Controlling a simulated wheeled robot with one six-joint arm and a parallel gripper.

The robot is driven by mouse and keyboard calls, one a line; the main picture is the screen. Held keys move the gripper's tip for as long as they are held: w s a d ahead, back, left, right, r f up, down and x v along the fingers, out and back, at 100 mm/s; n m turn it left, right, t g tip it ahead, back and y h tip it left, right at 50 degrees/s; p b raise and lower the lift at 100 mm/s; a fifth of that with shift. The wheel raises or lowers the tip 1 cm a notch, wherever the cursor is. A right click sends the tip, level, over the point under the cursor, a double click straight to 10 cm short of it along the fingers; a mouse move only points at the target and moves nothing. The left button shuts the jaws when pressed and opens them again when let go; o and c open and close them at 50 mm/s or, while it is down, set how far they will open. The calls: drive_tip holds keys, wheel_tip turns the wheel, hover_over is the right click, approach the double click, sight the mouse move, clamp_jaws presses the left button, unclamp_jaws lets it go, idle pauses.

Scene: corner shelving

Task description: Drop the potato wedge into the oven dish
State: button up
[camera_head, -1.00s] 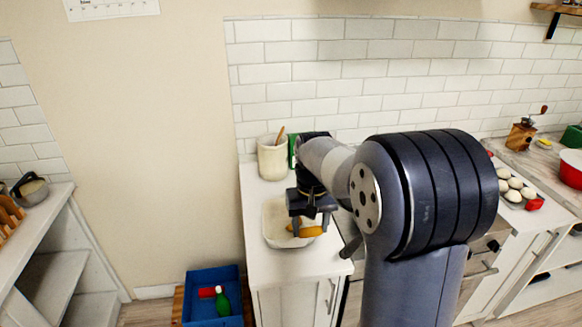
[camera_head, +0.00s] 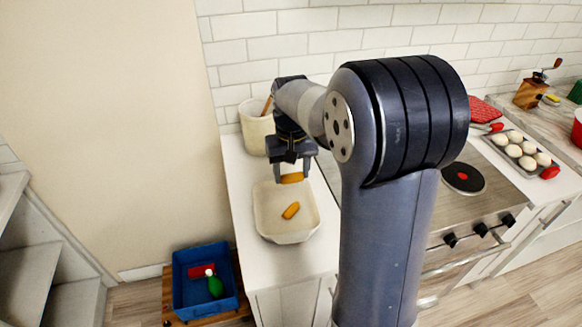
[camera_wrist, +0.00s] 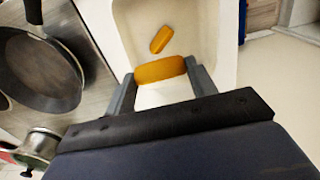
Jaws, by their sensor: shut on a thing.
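My gripper (camera_head: 291,174) is shut on an orange-brown potato wedge (camera_head: 291,178), which it holds crosswise between its fingers. The held wedge also shows in the wrist view (camera_wrist: 160,70). The white oven dish (camera_head: 264,222) stands on the counter. In the head view the held wedge appears at the far rim of the dish, above it; the wrist view has it in front of the dish floor. A second potato wedge (camera_head: 291,211) lies inside the dish, apart from the held one, and shows in the wrist view (camera_wrist: 161,39).
A cream crock (camera_head: 256,127) with a wooden utensil stands behind the dish. A dark frying pan (camera_wrist: 40,72) and a lidded pot (camera_wrist: 40,147) are on the stove side. A blue crate (camera_head: 190,297) with a green bottle sits low on the left. A tray of pale round items (camera_head: 528,162) is at right.

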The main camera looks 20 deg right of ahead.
sight(292, 174)
drive_tip(key=shift+f+b, duration=1.15)
drive_tip(key=shift+f, duration=0.7)
drive_tip(key=o, duration=1)
drive_tip(key=shift+o, duration=0.2)
drive_tip(key=shift+r, duration=0.15)
wheel_tip(292, 174, up, 11)
drive_tip(key=shift+f, duration=0.2)
